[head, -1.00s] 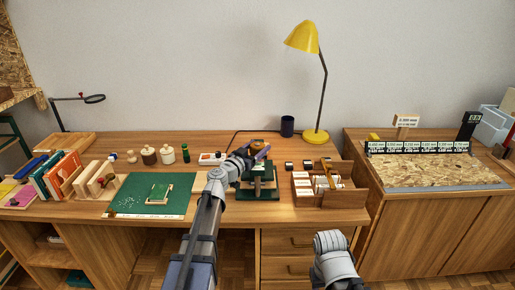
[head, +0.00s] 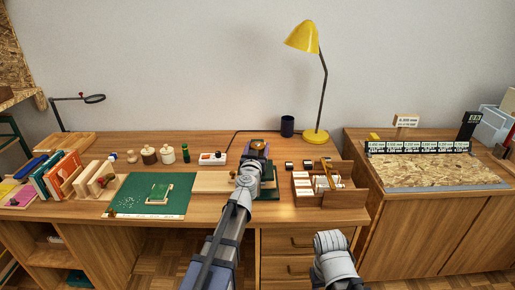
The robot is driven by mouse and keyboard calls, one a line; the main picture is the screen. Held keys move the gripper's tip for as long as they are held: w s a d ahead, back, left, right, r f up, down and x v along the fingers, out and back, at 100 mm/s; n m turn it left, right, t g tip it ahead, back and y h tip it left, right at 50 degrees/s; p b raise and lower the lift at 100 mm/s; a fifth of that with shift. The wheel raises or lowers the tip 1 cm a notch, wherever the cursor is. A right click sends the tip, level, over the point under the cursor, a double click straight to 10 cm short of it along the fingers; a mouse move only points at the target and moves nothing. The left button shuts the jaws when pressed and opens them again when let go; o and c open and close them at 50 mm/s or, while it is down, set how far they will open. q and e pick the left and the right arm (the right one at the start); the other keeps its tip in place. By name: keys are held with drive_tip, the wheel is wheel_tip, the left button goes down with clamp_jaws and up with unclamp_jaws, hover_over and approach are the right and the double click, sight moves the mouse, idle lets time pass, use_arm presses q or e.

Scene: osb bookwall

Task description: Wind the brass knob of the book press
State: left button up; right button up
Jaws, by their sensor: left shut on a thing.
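The book press (head: 268,183) stands on the desk, dark green, mostly hidden behind my left arm. Its brass knob (head: 258,145) shows at the top, with my left gripper (head: 257,149) at it. The left gripper is shut on the knob, its arm reaching up from below and covering the press's front. My right arm shows at the lower right; its gripper is not in view.
A wooden tray (head: 345,198) with several small items stands just right of the press. A green cutting mat (head: 135,203) lies to the left. The yellow lamp (head: 316,136) and a dark cup (head: 287,126) stand behind.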

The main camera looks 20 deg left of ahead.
use_arm(q)
drive_tip(key=n+g+y, duration=0.1)
drive_tip(key=n+y, duration=0.1)
drive_tip(key=n+g+y, duration=0.1)
drive_tip(key=y, duration=0.2)
drive_tip(key=n+g+y, duration=0.1)
drive_tip(key=n+y, duration=0.1)
drive_tip(key=y, duration=0.1)
drive_tip(key=shift+w+d+n, duration=0.2)
drive_tip(key=shift+w+n, duration=0.05)
drive_tip(key=shift+n, duration=0.05)
drive_tip(key=n+g+y, duration=0.4)
drive_tip(key=g+y, duration=0.1)
drive_tip(key=shift+w+n, duration=0.1)
drive_tip(key=shift+n, duration=0.2)
drive_tip(key=n+g+y, duration=0.1)
drive_tip(key=n+g, duration=0.1)
drive_tip(key=g, duration=0.1)
drive_tip(key=n+g+y, duration=0.1)
drive_tip(key=n+g, duration=0.1)
drive_tip(key=g, duration=0.1)
drive_tip(key=shift+a+g+y, duration=0.1)
drive_tip(key=shift+g+y, duration=0.2)
drive_tip(key=shift+s+a+n+g, duration=0.1)
drive_tip(key=shift+s+n+g, duration=0.05)
drive_tip(key=shift+n+g, duration=1.1)
drive_tip(key=shift+s+n+g, duration=0.1)
drive_tip(key=shift+n+g, duration=0.65)
drive_tip(key=shift+g, duration=0.9)
